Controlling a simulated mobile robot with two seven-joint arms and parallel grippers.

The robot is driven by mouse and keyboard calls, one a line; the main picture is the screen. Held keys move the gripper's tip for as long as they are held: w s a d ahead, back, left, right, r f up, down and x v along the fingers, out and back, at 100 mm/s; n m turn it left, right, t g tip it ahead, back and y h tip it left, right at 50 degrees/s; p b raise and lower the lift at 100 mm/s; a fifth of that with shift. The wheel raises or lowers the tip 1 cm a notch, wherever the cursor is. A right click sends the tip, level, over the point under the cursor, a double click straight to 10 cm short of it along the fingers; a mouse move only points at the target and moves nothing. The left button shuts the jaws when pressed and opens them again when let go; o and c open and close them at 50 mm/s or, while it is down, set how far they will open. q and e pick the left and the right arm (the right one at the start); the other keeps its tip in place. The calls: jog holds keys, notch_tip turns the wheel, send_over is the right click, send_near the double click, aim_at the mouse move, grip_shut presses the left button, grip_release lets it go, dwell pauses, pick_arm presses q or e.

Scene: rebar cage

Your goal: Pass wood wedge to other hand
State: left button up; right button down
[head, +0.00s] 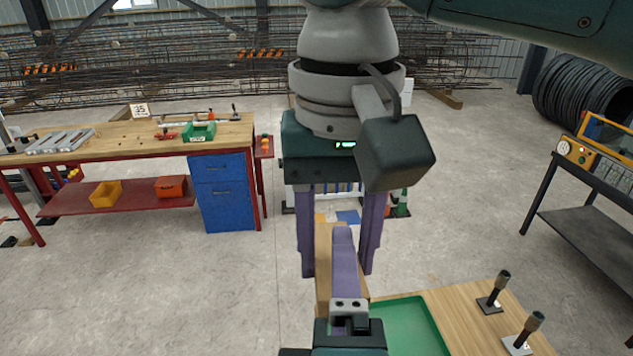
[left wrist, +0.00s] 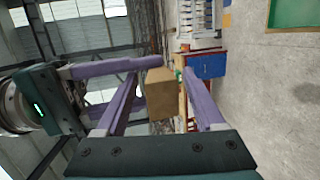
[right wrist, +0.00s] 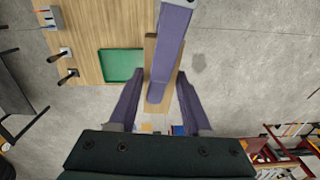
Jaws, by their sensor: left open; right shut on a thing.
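The wood wedge (head: 323,262) is a light brown block in the middle of the head view. My right gripper (head: 337,274) points down and is shut on the wedge, one finger on each side. My left gripper (head: 343,232) comes in from the bottom of the head view. Its upper finger lies over the wedge and hides part of it; the lower finger is hidden there. In the left wrist view the wedge (left wrist: 159,96) shows between the open left fingers. In the right wrist view the wedge (right wrist: 181,97) is partly behind a left finger. Contact with the left fingers cannot be told.
Below stands a wooden table (head: 470,300) with a green tray (head: 410,325) and dark upright posts (head: 492,295). A workbench (head: 100,140) with a blue cabinet (head: 222,195) is at the left. A dark cart (head: 590,200) is at the right. Open floor lies between.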

pick_arm(q)
jog(key=shift+r, duration=0.1)
grip_shut()
pick_arm(e)
jog(key=shift+c, duration=1.3)
grip_release()
jog(key=shift+r, duration=0.1)
